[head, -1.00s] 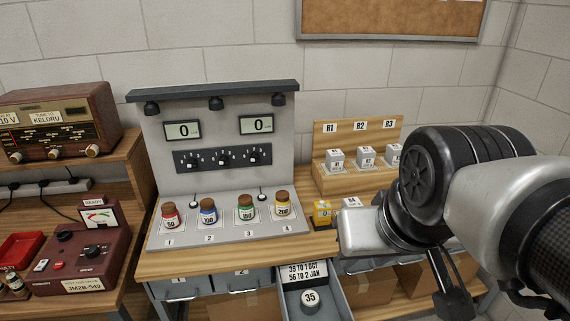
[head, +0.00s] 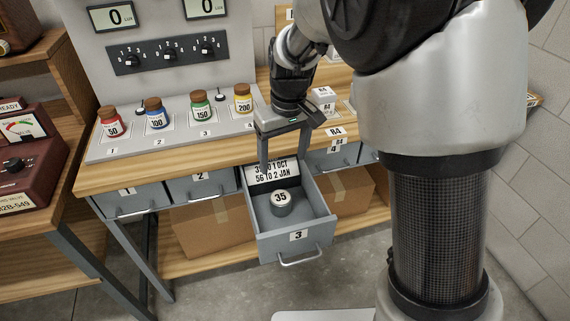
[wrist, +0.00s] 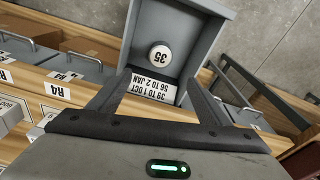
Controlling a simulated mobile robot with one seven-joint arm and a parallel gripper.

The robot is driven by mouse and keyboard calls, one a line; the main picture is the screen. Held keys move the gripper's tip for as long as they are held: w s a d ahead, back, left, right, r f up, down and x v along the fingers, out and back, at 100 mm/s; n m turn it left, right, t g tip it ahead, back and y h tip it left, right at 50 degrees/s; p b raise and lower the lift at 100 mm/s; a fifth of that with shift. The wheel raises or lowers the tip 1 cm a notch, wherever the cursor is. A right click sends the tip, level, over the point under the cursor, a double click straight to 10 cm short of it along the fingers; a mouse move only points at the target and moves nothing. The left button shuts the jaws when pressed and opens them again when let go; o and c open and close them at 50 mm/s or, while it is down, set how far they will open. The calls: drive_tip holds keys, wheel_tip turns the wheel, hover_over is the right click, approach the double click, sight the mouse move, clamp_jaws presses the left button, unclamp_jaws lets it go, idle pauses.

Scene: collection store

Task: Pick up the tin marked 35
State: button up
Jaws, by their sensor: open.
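The tin marked 35 (head: 281,202) is a small round grey tin with a white lid. It stands upright in the open grey drawer 3 (head: 318,232). It also shows in the wrist view (wrist: 158,57), beyond my fingertips. My gripper (head: 284,162) is open and empty, pointing down above the back of the drawer, higher than the tin and apart from it. In the wrist view my gripper's two fingers (wrist: 157,82) spread to either side of a white date card (wrist: 153,89). The card lies at the drawer's back end.
Drawer 1 (head: 131,199) and drawer 2 (head: 200,184) are shut. Several cork-topped jars, such as the yellow one (head: 243,98), stand on the panel left of my arm. A cardboard box (head: 205,232) sits on the shelf below. The floor before the drawer is clear.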

drive_tip(key=b, duration=0.3)
approach(281, 197)
drive_tip(key=f, duration=0.5)
drive_tip(key=shift+w+a, duration=0.25)
drive_tip(key=shift+w, duration=0.15)
wheel_tip(281, 197, down, 5)
drive_tip(key=shift+w+f+b, duration=0.15)
drive_tip(key=shift+b, duration=0.75)
drive_tip(key=c, duration=1.2)
